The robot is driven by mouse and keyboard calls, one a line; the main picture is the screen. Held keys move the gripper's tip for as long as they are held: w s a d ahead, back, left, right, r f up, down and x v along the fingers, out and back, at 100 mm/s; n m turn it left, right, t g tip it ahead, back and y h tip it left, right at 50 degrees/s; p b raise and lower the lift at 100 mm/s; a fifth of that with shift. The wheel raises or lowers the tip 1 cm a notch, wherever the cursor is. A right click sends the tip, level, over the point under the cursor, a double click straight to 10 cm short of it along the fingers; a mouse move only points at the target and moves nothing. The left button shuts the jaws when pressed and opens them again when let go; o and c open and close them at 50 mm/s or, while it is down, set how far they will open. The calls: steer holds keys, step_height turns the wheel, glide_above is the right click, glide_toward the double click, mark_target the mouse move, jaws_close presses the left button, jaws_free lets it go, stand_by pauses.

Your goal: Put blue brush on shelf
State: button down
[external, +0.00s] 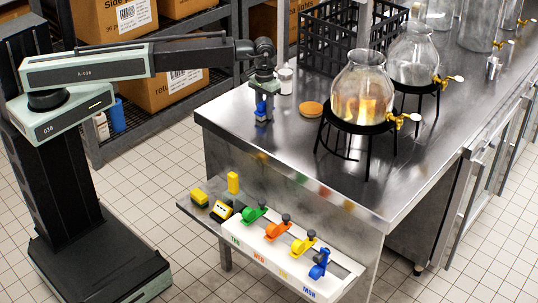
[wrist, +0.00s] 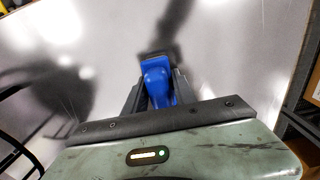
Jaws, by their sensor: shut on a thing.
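My gripper (external: 263,90) points down over the left end of the steel table, shut on the blue brush (external: 261,107). In the wrist view the blue brush (wrist: 157,80) sits between the fingers of my gripper (wrist: 158,92). I cannot tell whether its lower end touches the table. A low steel shelf (external: 190,208) juts out below the table's front left edge and bears several yellow items. A dark metal rack (external: 150,122) with cardboard boxes stands behind my arm.
An orange disc (external: 311,109) and a small white-lidded jar (external: 285,80) stand near my gripper. A glass flask (external: 362,90) on a black stand is to the right, a black crate (external: 335,45) behind. A white holder (external: 270,257) with coloured tools is below.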

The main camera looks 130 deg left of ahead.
step_height(320, 180, up, 4)
steer(key=p, duration=0.3)
steer(key=shift+p, duration=0.4)
steer(key=s+d, duration=0.3)
steer(key=d, duration=0.1)
steer(key=s+d, duration=0.4)
steer(key=s+d+r, duration=0.1)
steer(key=s+d, duration=0.2)
steer(key=d, duration=0.1)
steer(key=shift+s+p, duration=0.35)
steer(key=shift+p, duration=0.05)
steer(key=shift+w+f, duration=0.1)
steer(key=shift+f, duration=0.2)
steer(key=w+d+f+m+b, duration=0.3)
steer(key=w+d, duration=0.1)
steer(key=w, duration=0.5)
steer(key=m+b, duration=0.2)
steer(key=b, duration=0.8)
glide_above(218, 195)
step_height(218, 195, down, 9)
steer(key=shift+n, duration=0.3)
step_height(218, 195, down, 19)
steer(key=b, duration=1.8)
steer(key=shift+w+r, duration=0.1)
steer(key=shift+r, duration=0.3)
steer(key=shift+f, duration=0.15)
steer(key=c, duration=1)
jaws_free()
